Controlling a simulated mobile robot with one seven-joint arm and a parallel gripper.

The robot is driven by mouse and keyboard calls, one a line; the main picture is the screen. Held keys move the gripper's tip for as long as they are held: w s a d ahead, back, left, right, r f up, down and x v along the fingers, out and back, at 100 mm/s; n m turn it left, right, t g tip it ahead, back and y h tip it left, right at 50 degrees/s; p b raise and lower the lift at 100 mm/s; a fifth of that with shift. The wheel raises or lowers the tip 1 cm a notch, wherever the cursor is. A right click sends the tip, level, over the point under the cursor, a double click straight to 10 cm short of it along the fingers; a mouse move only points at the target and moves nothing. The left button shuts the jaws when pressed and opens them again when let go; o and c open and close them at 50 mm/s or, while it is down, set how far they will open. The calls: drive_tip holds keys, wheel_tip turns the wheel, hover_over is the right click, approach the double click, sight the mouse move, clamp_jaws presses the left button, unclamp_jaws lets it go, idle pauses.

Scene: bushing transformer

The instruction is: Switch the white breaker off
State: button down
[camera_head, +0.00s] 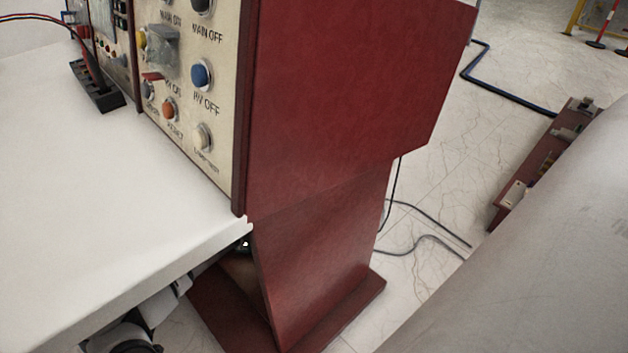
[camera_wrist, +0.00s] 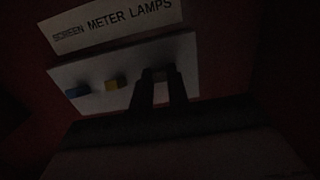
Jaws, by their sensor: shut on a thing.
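In the dark wrist view, my gripper (camera_wrist: 160,78) is shut on the third breaker (camera_wrist: 158,73) of a row on a pale panel (camera_wrist: 85,70). This breaker looks grey in the shade and is mostly hidden between the two dark fingers. A blue breaker (camera_wrist: 78,90) and a yellow breaker (camera_wrist: 114,83) stand to its left. A white label (camera_wrist: 115,22) above reads SCREEN METER LAMPS. Whether the held breaker is up or down cannot be told. The breakers do not show in the head view, and the fingers are hidden there too.
In the head view, a white table (camera_head: 90,210) stands beside a red cabinet (camera_head: 330,90) with a button panel (camera_head: 195,90). Cables (camera_head: 425,240) lie on the floor behind the cabinet.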

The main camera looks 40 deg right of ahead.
drive_tip(key=f+h+b, duration=0.1)
drive_tip(key=b, duration=0.2)
drive_tip(key=h+b, duration=0.2)
drive_tip(key=b, duration=0.2)
drive_tip(key=shift+f, duration=0.35)
drive_tip(key=shift+r+h, duration=0.1)
drive_tip(key=shift+h, duration=0.2)
drive_tip(key=c, duration=1.4)
unclamp_jaws()
drive_tip(key=shift+o, duration=0.2)
drive_tip(key=shift+a, duration=0.1)
drive_tip(key=p+v, duration=0.2)
drive_tip(key=v, duration=1.1)
drive_tip(key=shift+s+a, duration=0.15)
drive_tip(key=shift+a, duration=0.15)
drive_tip(key=shift+c, duration=0.2)
